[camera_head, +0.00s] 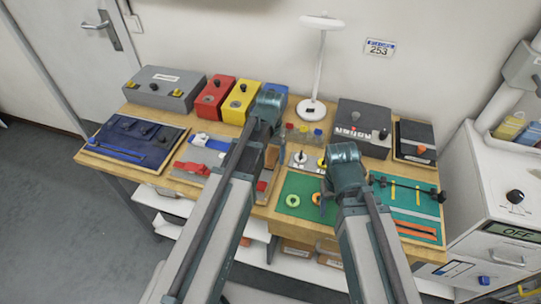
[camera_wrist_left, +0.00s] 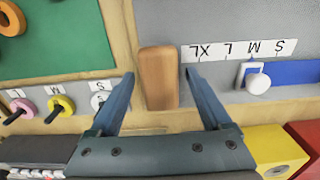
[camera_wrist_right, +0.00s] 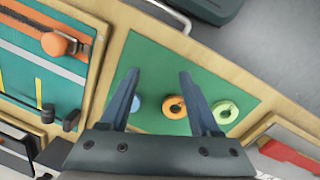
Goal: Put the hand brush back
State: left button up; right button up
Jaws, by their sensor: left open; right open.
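A wooden block-shaped piece (camera_wrist_left: 158,78), which looks like the hand brush's wooden back, stands between the fingers of my left gripper (camera_wrist_left: 159,76) in the left wrist view. The fingers are open on both sides of it, with a visible gap at least to the right finger. No bristles show. In the head view a brown piece (camera_head: 272,156) shows beside my left arm, partly hidden by it. My right gripper (camera_wrist_right: 159,74) is open and empty over the green mat (camera_wrist_right: 150,55), near a blue, an orange (camera_wrist_right: 175,107) and a green ring (camera_wrist_right: 225,112).
A grey panel with a size strip (camera_wrist_left: 240,50) marked XL, L, M, S lies beside the wooden piece. Grey, red (camera_head: 213,96), yellow and blue boxes line the back. A white lamp (camera_head: 313,105) stands behind. A dark box (camera_head: 361,125) is at the right rear.

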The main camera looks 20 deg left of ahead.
aim_at(270, 155)
pick_arm(q)
notch_tip(270, 155, up, 12)
jog(key=p, duration=1.2)
jog(key=s+d+m+y, duration=0.1)
jog(key=s+d+m, duration=0.2)
jog(key=s+d, duration=0.7)
jog(key=s, duration=0.4)
jog(key=shift+s+d, duration=0.2)
jog(key=shift+d, duration=0.05)
jog(key=shift+b, duration=0.3)
notch_tip(270, 155, down, 3)
jog(key=b, duration=0.3)
jog(key=shift+d, duration=0.15)
